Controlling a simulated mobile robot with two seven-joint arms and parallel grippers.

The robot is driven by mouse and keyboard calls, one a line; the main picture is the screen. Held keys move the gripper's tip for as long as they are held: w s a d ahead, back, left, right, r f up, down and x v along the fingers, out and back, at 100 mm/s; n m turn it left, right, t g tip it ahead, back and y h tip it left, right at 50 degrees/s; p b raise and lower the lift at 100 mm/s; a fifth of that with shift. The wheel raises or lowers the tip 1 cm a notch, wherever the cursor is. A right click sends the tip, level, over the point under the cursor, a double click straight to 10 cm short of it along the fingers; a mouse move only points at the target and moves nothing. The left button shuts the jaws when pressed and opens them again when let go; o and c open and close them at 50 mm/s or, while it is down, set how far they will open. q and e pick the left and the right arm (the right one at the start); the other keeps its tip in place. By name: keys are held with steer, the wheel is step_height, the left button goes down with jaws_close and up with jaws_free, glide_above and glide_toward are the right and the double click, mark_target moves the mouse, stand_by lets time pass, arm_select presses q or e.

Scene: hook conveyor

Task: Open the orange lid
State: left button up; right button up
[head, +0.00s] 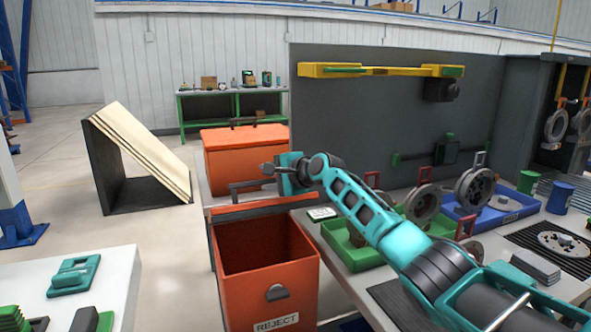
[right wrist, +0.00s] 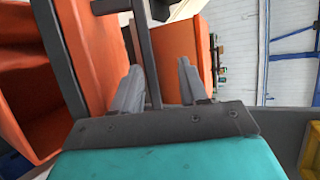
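An orange bin (head: 265,268) labelled REJECT stands at the front with its inside visible from above. An orange lid (head: 225,200) with a dark edge shows at its back top, with a dark bar handle (head: 247,186) on it. The lid also shows in the right wrist view (right wrist: 88,45), its handle bar (right wrist: 147,55) running between my fingers. My right gripper (head: 268,169) is at the right end of this handle. Its fingers (right wrist: 158,85) are apart, with gaps beside the bar. My left gripper is not in view.
A second orange box (head: 245,165) with a top handle stands just behind. To the right, a workbench carries a green tray (head: 357,258), a blue tray (head: 515,215) and metal wheels. A white table (head: 120,275) is at the left. Floor is clear between it and the bin.

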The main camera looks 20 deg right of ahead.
arm_select(q)
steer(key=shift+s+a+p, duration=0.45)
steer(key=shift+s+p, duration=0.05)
steer(key=shift+p, duration=0.25)
arm_select(e)
steer(key=v, duration=1)
steer(key=shift+s+d+r, duration=0.15)
steer(key=shift+s+r, duration=0.05)
steer(key=shift+s, duration=0.1)
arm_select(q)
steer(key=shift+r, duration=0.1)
